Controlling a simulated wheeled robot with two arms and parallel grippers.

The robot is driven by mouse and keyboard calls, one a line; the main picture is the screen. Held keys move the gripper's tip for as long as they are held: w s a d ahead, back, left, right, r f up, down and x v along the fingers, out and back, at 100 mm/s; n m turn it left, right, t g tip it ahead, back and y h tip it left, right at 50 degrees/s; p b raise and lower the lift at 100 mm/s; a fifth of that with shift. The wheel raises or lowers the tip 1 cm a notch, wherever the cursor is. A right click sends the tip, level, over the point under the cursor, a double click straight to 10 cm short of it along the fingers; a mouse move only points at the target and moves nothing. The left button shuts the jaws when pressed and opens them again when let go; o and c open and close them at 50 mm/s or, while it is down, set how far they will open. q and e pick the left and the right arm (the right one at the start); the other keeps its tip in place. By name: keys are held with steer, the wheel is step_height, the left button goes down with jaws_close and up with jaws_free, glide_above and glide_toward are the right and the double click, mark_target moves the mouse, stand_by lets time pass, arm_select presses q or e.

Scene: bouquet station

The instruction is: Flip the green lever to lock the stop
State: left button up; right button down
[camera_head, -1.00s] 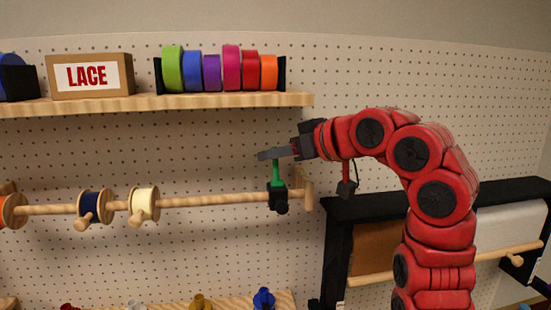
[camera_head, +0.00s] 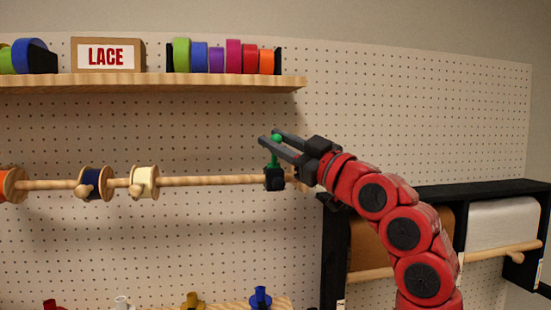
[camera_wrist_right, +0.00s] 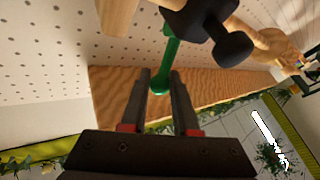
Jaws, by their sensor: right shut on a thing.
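The green lever (camera_head: 276,152) stands upright on the black stop (camera_head: 275,180), near the right end of the wooden rod. My right gripper (camera_head: 270,136) reaches in from the right at the lever's knob, with a finger on either side. In the right wrist view the green lever (camera_wrist_right: 166,62) runs from the black stop (camera_wrist_right: 203,18) down between the fingers of the right gripper (camera_wrist_right: 160,76), which are shut on it. My left gripper is not in view.
The wooden rod (camera_head: 210,181) carries a navy spool (camera_head: 95,183) and a cream spool (camera_head: 144,182) to the left. A wooden shelf (camera_head: 200,84) with ribbon rolls is above. A black paper rack (camera_head: 335,245) stands to the right. Pegboard behind is bare.

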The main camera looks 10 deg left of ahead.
steer(key=shift+s+d+f+n+y+b, duration=0.1)
steer(key=shift+s+f+n+y+b, duration=0.1)
steer(key=shift+n+y+b, duration=0.3)
steer(key=shift+s+d+f+n+y+b, duration=0.1)
steer(key=shift+s+n+y+b, duration=0.1)
steer(key=shift+n+y+b, duration=0.25)
steer(key=shift+r, duration=0.1)
steer(key=c, duration=0.7)
jaws_free()
steer(key=shift+o, duration=0.2)
